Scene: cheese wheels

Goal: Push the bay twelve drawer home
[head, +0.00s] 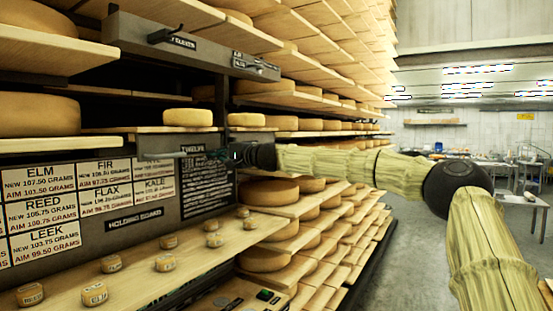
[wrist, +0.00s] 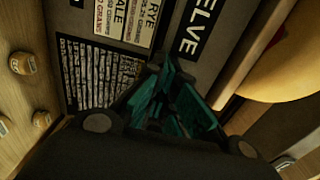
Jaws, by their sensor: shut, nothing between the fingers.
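A label reading TWELVE (head: 195,149) sits on a grey panel below a shelf with small yellow cheeses in the head view. The end of this label also shows large in the wrist view (wrist: 198,25). A thin bar (head: 165,156) stands out in front of the panel, left of my gripper. My gripper (head: 233,153) is at the right end of this panel, pointing left. In the wrist view my gripper (wrist: 165,68) has its teal fingers together and empty, close before the panel. I cannot tell whether it touches, or how far the drawer stands out.
A grey box front with a handle (head: 190,45) juts out above. White name cards (head: 85,205) hang on a board at left. Small labelled cheeses (head: 165,262) stand on a wooden ledge below. Racks of cheese wheels (head: 270,190) stand behind my arm.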

